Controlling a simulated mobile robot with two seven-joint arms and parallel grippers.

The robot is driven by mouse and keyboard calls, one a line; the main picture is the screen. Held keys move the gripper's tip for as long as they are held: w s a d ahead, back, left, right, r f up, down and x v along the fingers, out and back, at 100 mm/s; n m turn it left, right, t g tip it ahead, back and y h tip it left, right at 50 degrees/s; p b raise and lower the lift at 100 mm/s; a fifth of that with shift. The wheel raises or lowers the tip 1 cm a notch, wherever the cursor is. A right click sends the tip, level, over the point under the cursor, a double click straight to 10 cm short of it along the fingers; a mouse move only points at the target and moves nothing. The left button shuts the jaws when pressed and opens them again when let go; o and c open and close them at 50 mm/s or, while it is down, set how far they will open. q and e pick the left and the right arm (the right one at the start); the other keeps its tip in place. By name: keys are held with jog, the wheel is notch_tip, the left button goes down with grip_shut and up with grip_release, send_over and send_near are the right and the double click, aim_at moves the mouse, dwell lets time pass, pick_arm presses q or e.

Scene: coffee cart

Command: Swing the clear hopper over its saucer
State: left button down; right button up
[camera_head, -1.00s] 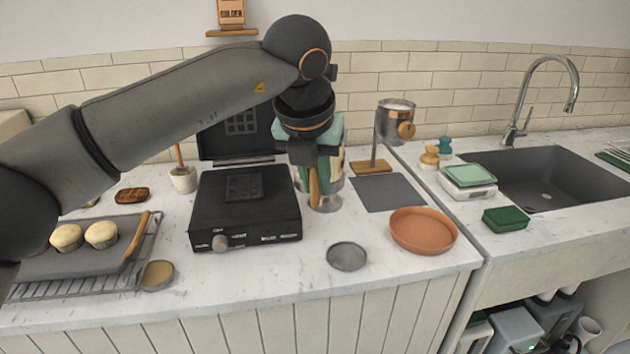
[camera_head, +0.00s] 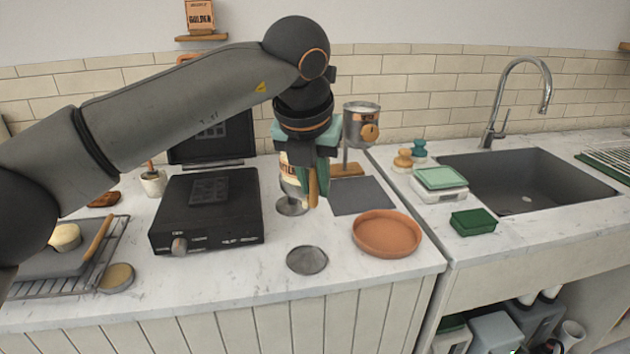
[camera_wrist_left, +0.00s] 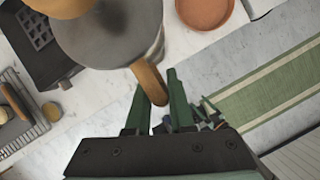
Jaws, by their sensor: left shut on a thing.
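What looks like the clear hopper (camera_head: 288,170) stands behind my left gripper, with a pale labelled body and a round metal base; the gripper hides much of it. In the left wrist view its round grey top (camera_wrist_left: 105,30) has a wooden handle (camera_wrist_left: 150,80). My left gripper (camera_head: 314,188) is shut on this handle, with green fingers (camera_wrist_left: 156,108) on both sides. A flat grey dish (camera_head: 307,260) lies in front of the hopper, and a terracotta saucer (camera_head: 387,234) lies to its right. I cannot tell which is its saucer. My right gripper is not in view.
A black stove (camera_head: 208,212) stands close left of the hopper. A steel canister (camera_head: 360,128) on a stand is behind right, with a dark mat (camera_head: 362,196) before it. Further right are a scale (camera_head: 440,182) and sink (camera_head: 528,182). Counter around the grey dish is clear.

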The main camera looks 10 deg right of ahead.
pick_arm(q)
jog(key=shift+w+a+r, duration=0.1)
jog(key=shift+w, duration=0.05)
jog(key=c, duration=1.1)
grip_release()
jog(key=shift+o, duration=1.3)
jog(key=v, duration=1.2)
jog(key=shift+s+r, duration=0.15)
jog(key=shift+s, duration=0.05)
